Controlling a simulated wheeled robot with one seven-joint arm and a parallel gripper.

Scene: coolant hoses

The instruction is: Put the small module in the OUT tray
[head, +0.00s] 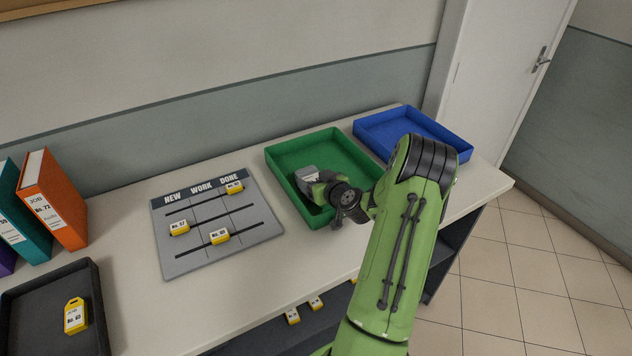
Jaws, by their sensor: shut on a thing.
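My gripper (322,184) is shut on a small grey block (306,173), which looks like the small module. My own gripper and wrist hide part of it. The gripper and block are over the front left part of a green tray (283,158). I cannot tell how high they are above its floor. A blue tray (437,123) stands to the right of the green one, at the far end of the counter, and looks empty. No OUT label is readable on either tray.
A grey board (187,258) marked NEW, WORK, DONE holds yellow tags left of the green tray. A dark tray (40,282) with a yellow tag (76,315) and binders (52,200) stand at far left. Bare counter (130,300) lies in front.

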